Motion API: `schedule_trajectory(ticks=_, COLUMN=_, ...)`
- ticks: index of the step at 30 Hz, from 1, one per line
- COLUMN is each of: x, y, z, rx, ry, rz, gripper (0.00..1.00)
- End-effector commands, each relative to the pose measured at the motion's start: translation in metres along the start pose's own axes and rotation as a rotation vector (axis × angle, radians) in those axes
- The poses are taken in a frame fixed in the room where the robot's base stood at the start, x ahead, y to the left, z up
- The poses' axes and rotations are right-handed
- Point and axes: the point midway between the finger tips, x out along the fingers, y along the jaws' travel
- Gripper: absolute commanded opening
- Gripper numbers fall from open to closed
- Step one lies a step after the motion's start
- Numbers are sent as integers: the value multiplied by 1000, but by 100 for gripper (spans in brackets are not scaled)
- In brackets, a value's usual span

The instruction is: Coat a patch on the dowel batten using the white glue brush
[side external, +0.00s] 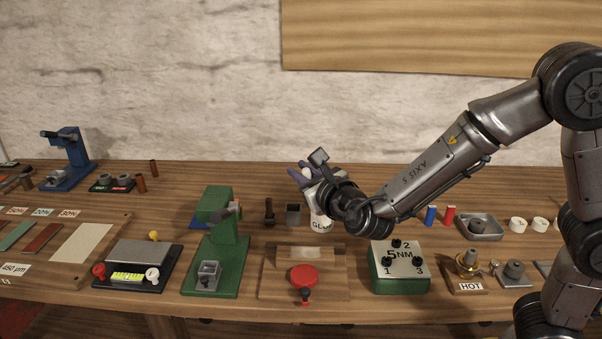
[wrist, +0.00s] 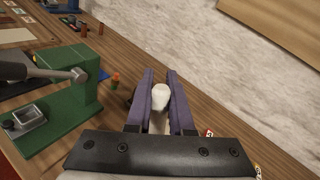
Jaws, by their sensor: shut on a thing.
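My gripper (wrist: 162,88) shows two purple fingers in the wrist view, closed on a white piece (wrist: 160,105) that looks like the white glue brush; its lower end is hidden. In the side view my gripper (side external: 303,177) is above the white pot marked GLUE (side external: 321,224), whose top is partly hidden by my wrist. I cannot tell whether the brush touches the pot. A wooden board with a raised back strip (side external: 292,252) lies at the front middle and may be the dowel batten; I cannot be sure.
A red knob (side external: 304,276) sits on the wooden board. A green press (side external: 222,262) stands left of it, and a green-sided 5NM box (side external: 399,270) right. A HOT stand (side external: 468,265) is farther right. Small dark posts (side external: 269,212) stand left of the pot.

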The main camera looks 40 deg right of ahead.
Motion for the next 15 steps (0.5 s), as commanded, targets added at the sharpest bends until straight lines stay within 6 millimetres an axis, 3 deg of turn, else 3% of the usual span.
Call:
schedule_trajectory(ticks=8, x=4, y=5, z=-6, rx=-8, ry=6, rz=2, gripper=0)
schedule_trajectory(ticks=15, x=6, y=10, z=-25, rx=-10, ry=7, rz=2, gripper=0)
